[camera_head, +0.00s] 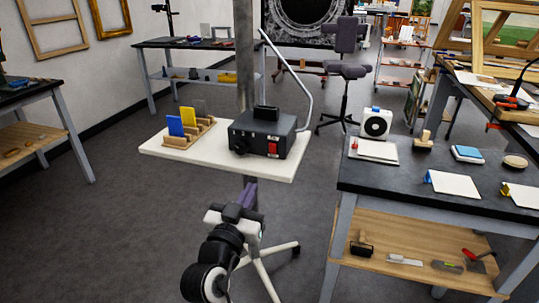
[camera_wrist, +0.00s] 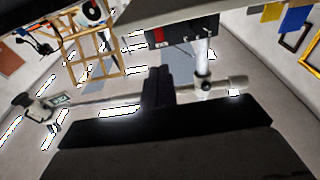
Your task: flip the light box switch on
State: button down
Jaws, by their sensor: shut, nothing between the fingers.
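The light box (camera_head: 262,134) is a black case with a handle on top, standing on a white tabletop (camera_head: 213,158). Its red switch (camera_head: 273,149) is on the front face toward the right; whether it is on or off is too small to tell. In the wrist view, which looks upside down, the box (camera_wrist: 183,34) and the red switch (camera_wrist: 160,37) show near the top. My gripper (camera_head: 248,188) has purple fingers, shut and empty. In the head view it shows below the tabletop's front edge, apart from the box and switch. In the wrist view the fingers (camera_wrist: 157,85) are together.
A wooden rack (camera_head: 190,134) with blue and yellow panels stands left of the box. A grey post (camera_head: 245,55) rises behind it and a curved metal tube (camera_head: 291,75) arcs at its right. A dark workbench (camera_head: 440,165) stands to the right. Floor is open at left.

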aim_at(272, 146)
jog(key=shift+w, duration=0.1)
jog(key=p+x, duration=0.4)
jog(key=x, duration=0.8)
jog(key=shift+w+d+r, duration=0.1)
jog(key=shift+w+r, duration=0.05)
jog(key=shift+w, duration=0.15)
jog(key=shift+w+d, duration=0.2)
jog(key=shift+w, duration=0.35)
jog(key=shift+p, duration=0.4)
